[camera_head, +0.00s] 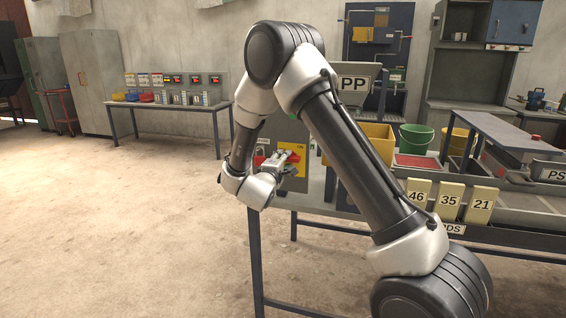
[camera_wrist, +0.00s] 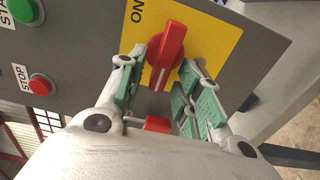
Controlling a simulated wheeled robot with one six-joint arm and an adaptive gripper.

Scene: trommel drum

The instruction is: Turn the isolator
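The isolator is a red rotary knob (camera_wrist: 168,55) on a yellow plate (camera_wrist: 212,42), with "ON" printed at the plate's upper left. A white line marks the knob's lower end, and the knob looks slightly tilted. My gripper (camera_wrist: 166,62) is open, with one green-padded finger on each side of the knob. A yellow gap shows on the left; I cannot tell if the right finger touches. In the head view my gripper (camera_head: 290,160) is at the yellow plate (camera_head: 299,153) on the grey control box, and the knob is not clear there.
A green START button (camera_wrist: 25,11) and a red STOP button (camera_wrist: 41,85) sit left of the isolator. A small red block (camera_wrist: 158,123) lies low between the fingers. Yellow cards (camera_head: 449,200), a green bucket (camera_head: 416,139) and trays stand on the right. The left floor is open.

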